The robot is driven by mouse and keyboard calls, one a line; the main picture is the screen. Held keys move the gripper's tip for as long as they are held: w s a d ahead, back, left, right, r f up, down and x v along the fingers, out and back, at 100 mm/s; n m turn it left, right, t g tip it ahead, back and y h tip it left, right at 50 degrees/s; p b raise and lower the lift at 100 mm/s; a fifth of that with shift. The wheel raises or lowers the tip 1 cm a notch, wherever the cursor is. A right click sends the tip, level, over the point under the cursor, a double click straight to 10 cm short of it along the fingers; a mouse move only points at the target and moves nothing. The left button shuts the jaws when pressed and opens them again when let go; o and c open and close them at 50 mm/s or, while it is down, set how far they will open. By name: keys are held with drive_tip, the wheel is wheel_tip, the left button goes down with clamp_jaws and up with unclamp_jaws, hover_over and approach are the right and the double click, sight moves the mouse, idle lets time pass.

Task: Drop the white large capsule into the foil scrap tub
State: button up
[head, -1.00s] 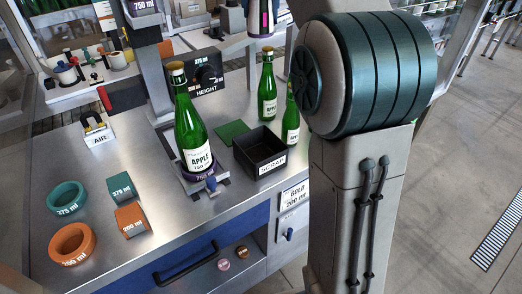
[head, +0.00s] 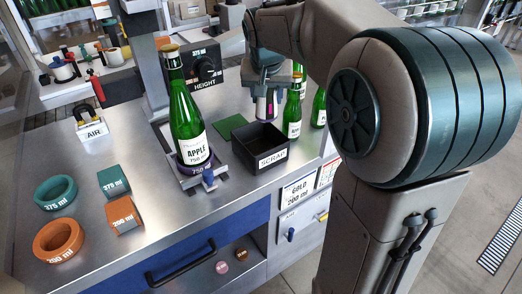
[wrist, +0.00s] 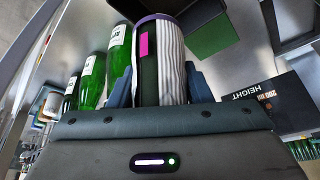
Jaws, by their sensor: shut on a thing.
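The white large capsule (head: 264,108), with a pink mark and a dark stripe, is held upright in my gripper (head: 266,92). In the wrist view the capsule (wrist: 172,62) shows pale ribbed sides and a purple rim, between the two blue fingers of my gripper (wrist: 160,88). The foil scrap tub (head: 262,158) is a black open box labelled SCRAP on the bench. In the head view the capsule's lower end is just above the tub's back rim; I cannot tell if it is fully over the opening. The tub's floor is mostly hidden.
A green APPLE bottle (head: 186,125) stands on a holder (head: 199,171) left of the tub. Several green bottles (head: 294,112) stand close behind and right of it. A green pad (head: 232,126) lies behind the tub. Rings and boxes sit at the left.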

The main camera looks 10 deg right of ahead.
sight(266, 113)
drive_tip(key=shift+f+b, duration=2.1)
drive_tip(key=shift+f, duration=0.8)
drive_tip(key=o, duration=0.7)
drive_tip(key=shift+r, duration=0.1)
drive_tip(key=v, duration=1.3)
drive_tip(key=shift+a+r, duration=0.1)
drive_tip(key=shift+r, duration=0.25)
drive_tip(key=s+f+n, duration=0.1)
drive_tip(key=s+f, duration=0.5)
drive_tip(key=s+f+n+g+y+p, duration=0.1)
drive_tip(key=s+f, duration=0.6)
drive_tip(key=s+f+n, duration=0.1)
drive_tip(key=s+f, duration=0.5)
drive_tip(key=f, duration=0.1)
drive_tip(key=shift+s+g, duration=0.3)
drive_tip(key=shift+s, duration=0.05)
